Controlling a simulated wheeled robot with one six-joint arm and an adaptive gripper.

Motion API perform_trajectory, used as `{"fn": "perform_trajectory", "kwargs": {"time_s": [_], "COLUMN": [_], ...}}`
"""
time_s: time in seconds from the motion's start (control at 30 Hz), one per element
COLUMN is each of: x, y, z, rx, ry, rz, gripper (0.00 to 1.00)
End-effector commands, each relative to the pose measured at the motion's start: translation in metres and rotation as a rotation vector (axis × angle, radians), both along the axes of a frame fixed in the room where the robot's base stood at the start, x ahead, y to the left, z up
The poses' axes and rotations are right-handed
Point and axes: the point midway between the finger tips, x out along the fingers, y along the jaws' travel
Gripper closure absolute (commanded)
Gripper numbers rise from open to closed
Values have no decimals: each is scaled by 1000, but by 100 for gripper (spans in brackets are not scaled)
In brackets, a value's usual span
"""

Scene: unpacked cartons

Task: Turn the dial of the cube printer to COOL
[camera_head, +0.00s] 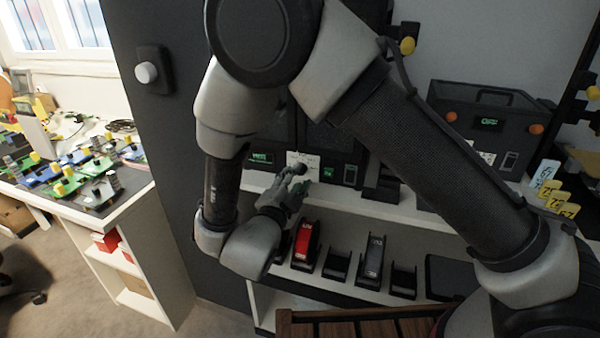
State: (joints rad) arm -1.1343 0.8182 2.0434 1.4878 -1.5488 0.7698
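A black machine (338,140) with small green displays stands on the white shelf, partly hidden behind my arm. A white label is on its front. My gripper (298,178) is at this front, close to a small dark round part (301,168) that may be a dial. I cannot tell whether the fingers touch it or how far apart they are. Another black machine (465,103) at the right has a green display that seems to read OFF and orange knobs (535,129). I cannot tell which machine is the cube printer, and no COOL mark is readable.
A lower shelf holds a red holder (305,243) and several black holders (372,262). Yellow number tags (556,200) stand at the right. A cluttered white table (120,207) is at the left. A white round knob (146,72) is on the dark panel.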

Motion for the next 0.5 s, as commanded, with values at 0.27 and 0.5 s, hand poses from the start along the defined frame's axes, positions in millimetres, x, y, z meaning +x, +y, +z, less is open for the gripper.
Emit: {"fn": "perform_trajectory", "kwargs": {"time_s": [0.27,0.5], "x": [35,38], "y": [-13,-14], "z": [0,0], "rx": [0,0], "ry": [2,2], "rz": [0,3], "gripper": [65,65]}}
